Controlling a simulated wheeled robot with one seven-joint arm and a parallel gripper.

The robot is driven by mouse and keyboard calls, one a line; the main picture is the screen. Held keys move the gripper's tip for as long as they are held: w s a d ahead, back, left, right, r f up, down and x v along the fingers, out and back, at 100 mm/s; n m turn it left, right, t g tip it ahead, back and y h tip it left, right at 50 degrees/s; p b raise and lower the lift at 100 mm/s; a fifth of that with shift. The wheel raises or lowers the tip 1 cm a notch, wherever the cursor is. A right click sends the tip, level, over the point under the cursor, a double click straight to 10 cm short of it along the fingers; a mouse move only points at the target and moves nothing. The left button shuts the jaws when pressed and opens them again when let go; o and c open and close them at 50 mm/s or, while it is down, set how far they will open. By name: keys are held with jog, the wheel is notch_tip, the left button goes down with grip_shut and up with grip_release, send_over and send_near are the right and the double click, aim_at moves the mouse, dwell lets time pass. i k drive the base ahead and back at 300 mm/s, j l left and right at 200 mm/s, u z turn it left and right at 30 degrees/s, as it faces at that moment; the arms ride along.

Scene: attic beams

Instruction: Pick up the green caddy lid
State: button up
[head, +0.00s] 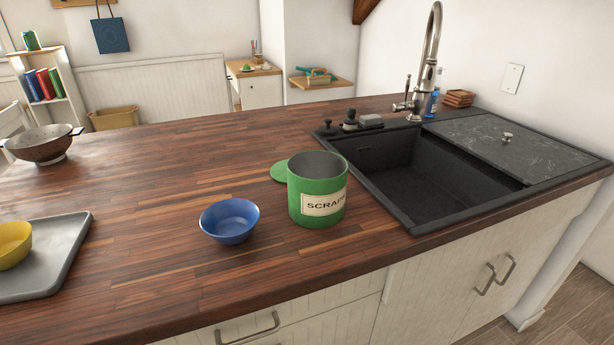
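The green caddy lid (279,172) lies on the wooden counter just behind and left of the green caddy. It is partly hidden by the caddy, so only its left part shows. The green caddy (301,207) stands upright and open at the top, with a cream label reading "SCRAP" and its end cut off by the curve. My gripper is not in view.
A blue bowl (229,221) stands left of the caddy. The black sink (420,215) with its tall faucet (430,65) is to the right. A grey tray (65,250) with a yellow bowl (13,244) and a colander (42,146) are at left. The counter's middle (180,165) is clear.

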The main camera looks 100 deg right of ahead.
aim_at(278, 171)
jog(key=k+l+z, duration=0.1)
jog(key=k+l, duration=0.15)
jog(key=k, duration=0.25)
jog(key=k+l, duration=0.3)
jog(key=k, duration=0.15)
jog(key=k+l+z, duration=0.15)
jog(key=k+l, duration=0.15)
jog(key=k, duration=0.2)
